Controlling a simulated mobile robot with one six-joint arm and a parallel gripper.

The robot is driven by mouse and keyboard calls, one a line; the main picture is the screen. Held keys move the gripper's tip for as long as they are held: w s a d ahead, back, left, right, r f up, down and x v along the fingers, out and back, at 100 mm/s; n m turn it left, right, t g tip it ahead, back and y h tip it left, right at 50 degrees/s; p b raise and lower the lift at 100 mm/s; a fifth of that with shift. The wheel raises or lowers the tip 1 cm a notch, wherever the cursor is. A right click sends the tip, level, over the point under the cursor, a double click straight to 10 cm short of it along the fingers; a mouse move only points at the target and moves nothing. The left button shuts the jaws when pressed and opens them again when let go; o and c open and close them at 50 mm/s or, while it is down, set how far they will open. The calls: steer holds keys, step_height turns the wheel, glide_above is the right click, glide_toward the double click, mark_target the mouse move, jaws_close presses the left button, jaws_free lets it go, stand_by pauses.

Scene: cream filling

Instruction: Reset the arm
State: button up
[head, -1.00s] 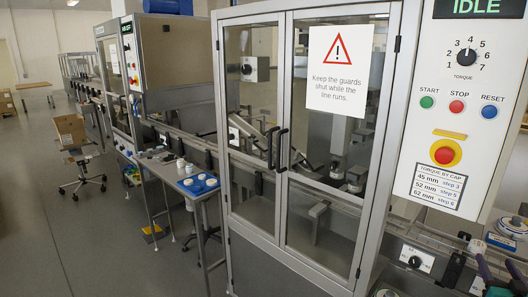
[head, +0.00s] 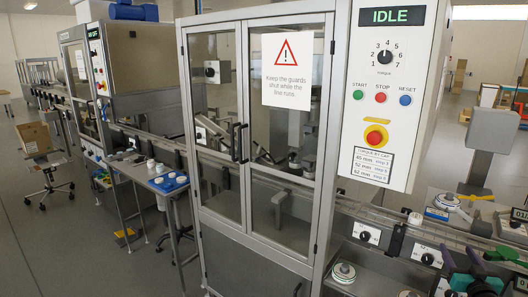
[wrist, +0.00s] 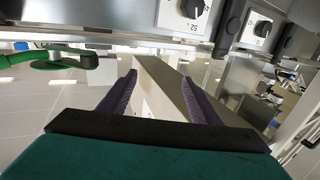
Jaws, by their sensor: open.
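My gripper (wrist: 158,88) shows in the wrist view with its two purple fingers spread apart. Nothing is held between them. The dark crossbar and teal body of the gripper fill the bottom of that view. Beyond the fingers are a grey beam and the light floor. Small plates with black knobs (wrist: 192,8) lie above the fingers, apart from them.
A guarded machine with shut glass doors (head: 270,150) stands in the middle. Its control panel (head: 385,130) reads IDLE. The conveyor rail (head: 400,222) runs to the right, with a scale-like device (head: 447,202) behind it. A blue tray (head: 168,184) sits on a side table. Open floor lies left.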

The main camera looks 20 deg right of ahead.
steer(key=w+a+f+n+y, duration=0.2)
steer(key=w+a+f+y, duration=0.2)
steer(key=w+a+f, duration=0.5)
steer(key=w+a+f+n+y, duration=0.35)
steer(key=w+a, duration=0.75)
steer(key=a, duration=0.5)
steer(key=w+a+f+n+g+y, duration=0.1)
steer(key=a+f+g+y, duration=0.1)
steer(key=a+f, duration=0.55)
steer(key=a+f+n+g+y, duration=0.1)
steer(key=a+f+n+y, duration=0.2)
steer(key=a, duration=0.8)
steer(key=w+a+f+g+y, duration=0.1)
steer(key=a+f+g+y, duration=0.1)
steer(key=a+f, duration=0.55)
steer(key=s+a+f+n+g+y, duration=0.1)
steer(key=s+a+f+n+g, duration=0.1)
steer(key=s+a+f+g, duration=0.5)
steer(key=s+a+f+n+g, duration=0.1)
steer(key=s+a+f+g, duration=0.1)
steer(key=s+a+f, duration=0.9)
steer(key=s+a+f+g+h, duration=0.2)
steer(key=s+f+g, duration=0.15)
steer(key=s, duration=0.85)
steer(key=s+d+m+g+h, duration=0.3)
steer(key=s+d+m, duration=0.3)
steer(key=d, duration=0.2)
steer(key=shift+s+d+r+g+h, duration=0.25)
steer(key=shift+s+r+g+h, duration=0.1)
steer(key=shift+h, duration=0.4)
